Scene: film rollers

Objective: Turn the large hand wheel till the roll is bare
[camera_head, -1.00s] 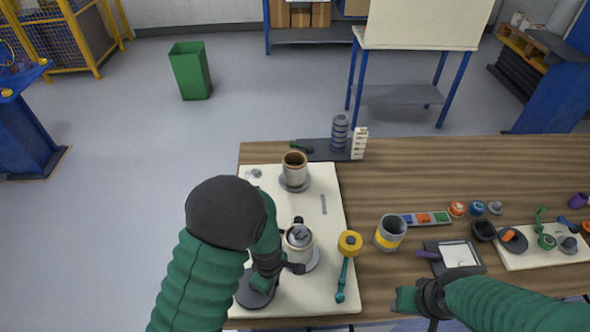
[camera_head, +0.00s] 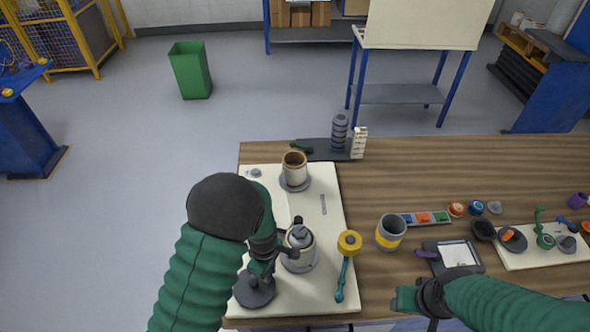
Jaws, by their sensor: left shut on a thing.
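A pale board (camera_head: 325,285) on the table carries two upright rolls. The rear roll (camera_head: 295,168) is pale with a brown top rim and stands on a grey disc. A dark round wheel (camera_head: 255,292), seemingly the large hand wheel, lies at the board's front left. My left gripper (camera_head: 264,268) is over this wheel, shut on what looks like its handle; my arm hides the exact contact. My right gripper (camera_head: 408,298) is at the table's front, its jaw gap unclear.
A grey-and-yellow cup (camera_head: 391,232) and a dark tray (camera_head: 457,257) stand farther right. A grey stack (camera_head: 339,132) is behind the board. Bare wood lies at the back right.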

